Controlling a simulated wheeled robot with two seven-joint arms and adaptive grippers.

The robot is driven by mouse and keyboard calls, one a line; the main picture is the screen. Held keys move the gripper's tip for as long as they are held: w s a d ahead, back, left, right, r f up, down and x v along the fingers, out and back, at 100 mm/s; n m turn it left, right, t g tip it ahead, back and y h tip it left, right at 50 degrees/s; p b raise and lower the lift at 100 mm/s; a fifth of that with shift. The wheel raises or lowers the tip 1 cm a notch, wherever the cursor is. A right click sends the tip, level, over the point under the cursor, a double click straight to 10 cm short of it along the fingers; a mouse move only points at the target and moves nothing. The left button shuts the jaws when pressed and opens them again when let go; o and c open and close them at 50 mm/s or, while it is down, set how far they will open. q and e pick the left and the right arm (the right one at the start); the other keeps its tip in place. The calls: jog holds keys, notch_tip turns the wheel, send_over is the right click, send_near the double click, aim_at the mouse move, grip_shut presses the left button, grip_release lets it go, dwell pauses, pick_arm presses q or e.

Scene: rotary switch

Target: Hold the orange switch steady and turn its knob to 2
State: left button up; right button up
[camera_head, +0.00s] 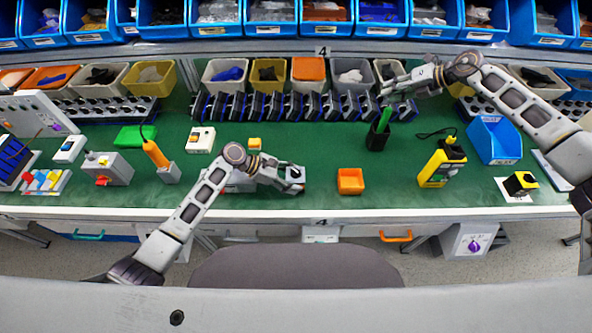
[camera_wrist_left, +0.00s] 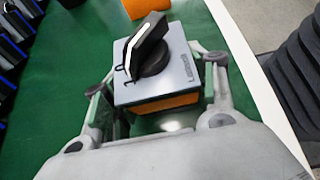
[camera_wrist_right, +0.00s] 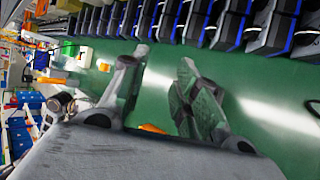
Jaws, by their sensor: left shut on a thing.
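The orange switch (camera_wrist_left: 165,102) has an orange base, a grey top plate and a black knob (camera_wrist_left: 152,55) with a white line. It is between the two fingers of my left gripper (camera_wrist_left: 156,88), which are shut on its sides. In the head view the switch (camera_head: 293,174) is small and partly hidden by my left gripper (camera_head: 285,180), low over or on the green table. My right gripper (camera_head: 388,88) is open and empty at the back right, away from the switch; its spread fingers (camera_wrist_right: 160,70) show over green table.
An orange bin (camera_head: 350,188) stands right of the switch. A black holder (camera_head: 377,139) with a green item is behind it. A yellow device (camera_head: 440,165) and blue bin (camera_head: 495,140) stand at the right. A row of dark racks (camera_head: 290,107) lines the back.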

jog(key=s+a+f+n+g+h, duration=0.1)
jog(key=s+a+n+g, duration=0.2)
jog(key=a, duration=0.6)
jog(key=s+a+f+n+g+h, duration=0.15)
jog(key=s+a, duration=0.35)
jog(key=a, duration=0.5)
jog(key=n+g+h, duration=0.1)
jog(key=n+h, duration=0.4)
jog(key=n, duration=0.2)
send_over(295, 170)
notch_tip(295, 170, down, 2)
jog(key=shift+f+m, duration=0.2)
jog(key=shift+m, duration=0.05)
jog(key=shift+f, duration=4.5)
grip_shut()
